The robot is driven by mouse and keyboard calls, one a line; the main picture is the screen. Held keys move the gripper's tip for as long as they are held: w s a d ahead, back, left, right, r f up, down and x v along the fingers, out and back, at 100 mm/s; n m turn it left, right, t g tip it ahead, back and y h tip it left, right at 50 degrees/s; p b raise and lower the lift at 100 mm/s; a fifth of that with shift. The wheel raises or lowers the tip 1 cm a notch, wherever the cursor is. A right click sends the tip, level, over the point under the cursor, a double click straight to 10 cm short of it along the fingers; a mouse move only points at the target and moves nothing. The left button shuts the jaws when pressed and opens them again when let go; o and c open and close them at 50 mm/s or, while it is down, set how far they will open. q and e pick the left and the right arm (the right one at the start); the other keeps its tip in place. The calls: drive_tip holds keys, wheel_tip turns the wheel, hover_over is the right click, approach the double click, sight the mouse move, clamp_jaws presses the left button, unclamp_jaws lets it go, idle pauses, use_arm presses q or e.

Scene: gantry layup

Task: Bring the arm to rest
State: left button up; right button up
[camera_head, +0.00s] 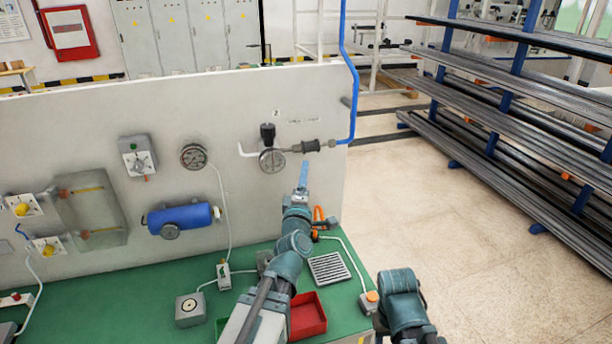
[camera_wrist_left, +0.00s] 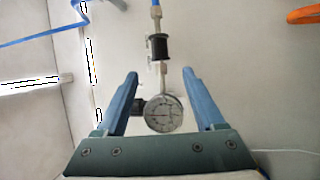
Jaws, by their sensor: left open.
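My left arm reaches up over the green bench toward the upright grey panel. My left gripper (camera_head: 304,172) has blue fingers pointing up, just below the dark fitting (camera_head: 310,146) on the panel and right of the round gauge (camera_head: 271,160). In the left wrist view the gripper (camera_wrist_left: 161,78) is open, its two fingers well apart. The gauge (camera_wrist_left: 163,113) shows between the fingers, beyond them, and nothing is held. I cannot tell the gap to the panel. Part of my right arm (camera_head: 402,298) shows at the bench's right end; its gripper is out of view.
The panel (camera_head: 110,105) carries a blue tank (camera_head: 182,217), another gauge (camera_head: 194,156) and a blue hose (camera_head: 350,70). On the green bench (camera_head: 120,310) are a red tray (camera_head: 308,317) and a slotted grey plate (camera_head: 329,268). Racks of bars (camera_head: 500,110) stand right; floor between is clear.

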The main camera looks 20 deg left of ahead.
use_arm(q)
drive_tip(key=shift+w, duration=0.1)
drive_tip(key=d+f+m+g+h, duration=0.4)
drive_tip(key=d+f+m+h, duration=0.4)
drive_tip(key=d, duration=0.4)
drive_tip(key=s+d+f+m+g+b, duration=0.1)
drive_tip(key=s+d+f+m+g, duration=0.65)
drive_tip(key=f, duration=0.45)
drive_tip(key=s+a+f+m+g+y, duration=0.1)
drive_tip(key=s+f+m+g+y, duration=0.1)
drive_tip(key=s, duration=0.7)
drive_tip(key=s+a+f+m+g+y+b, duration=0.1)
drive_tip(key=s+a+f+m+g+y, duration=0.1)
drive_tip(key=s+f+m+g, duration=0.3)
drive_tip(key=shift+s+f+m+g+y, duration=0.35)
drive_tip(key=shift+s+g+y, duration=0.4)
drive_tip(key=shift+s, duration=1.3)
